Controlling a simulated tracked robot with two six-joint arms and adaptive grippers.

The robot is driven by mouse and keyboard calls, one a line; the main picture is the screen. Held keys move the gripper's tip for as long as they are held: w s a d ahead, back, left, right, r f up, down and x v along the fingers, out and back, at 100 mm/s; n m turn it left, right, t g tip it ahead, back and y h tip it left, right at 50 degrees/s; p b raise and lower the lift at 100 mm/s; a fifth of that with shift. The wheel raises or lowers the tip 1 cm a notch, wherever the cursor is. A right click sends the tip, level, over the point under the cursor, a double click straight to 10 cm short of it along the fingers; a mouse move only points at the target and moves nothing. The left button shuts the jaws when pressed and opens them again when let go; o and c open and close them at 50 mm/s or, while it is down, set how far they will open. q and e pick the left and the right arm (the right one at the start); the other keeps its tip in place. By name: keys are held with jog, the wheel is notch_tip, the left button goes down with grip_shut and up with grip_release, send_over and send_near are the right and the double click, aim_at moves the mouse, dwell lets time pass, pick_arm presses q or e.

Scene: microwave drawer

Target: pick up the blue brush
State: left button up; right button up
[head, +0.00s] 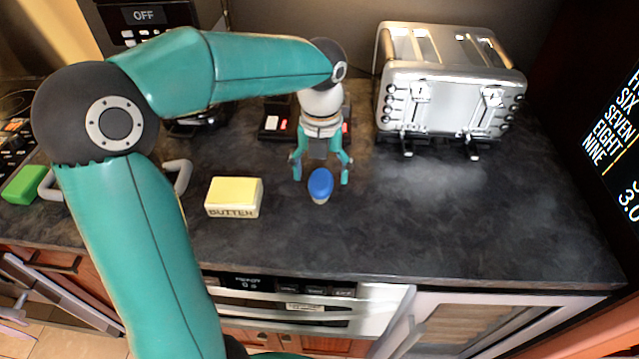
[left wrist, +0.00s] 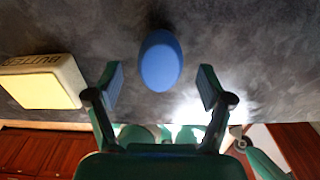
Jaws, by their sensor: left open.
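The blue brush (head: 320,184) stands on the dark countertop as a small rounded blue top over a paler lower part. In the left wrist view the brush (left wrist: 160,60) shows as a blue oval just beyond the fingertips, centred between them. My left gripper (head: 321,175) is open, with its fingers pointing down at the counter on either side of the brush, slightly behind it in the head view. The left wrist view shows the gripper (left wrist: 160,85) with nothing between its pads. My right gripper is not in view.
A yellow butter block (head: 233,196) sits left of the brush. A steel toaster (head: 450,95) stands behind to the right. A black object with red and white parts (head: 273,122) lies behind the gripper. A green block (head: 24,184) is far left. The counter right of the brush (head: 460,220) is clear.

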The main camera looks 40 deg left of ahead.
aim_at(321, 179)
pick_arm(q)
notch_tip(321, 179, down, 3)
jog(key=shift+f, duration=0.2)
jog(key=shift+c, duration=0.2)
jog(key=c, duration=1.2)
jog(key=shift+c, duration=0.2)
jog(key=shift+r, duration=0.1)
notch_tip(321, 179, up, 20)
jog(key=p, duration=0.2)
jog(key=shift+p, duration=0.3)
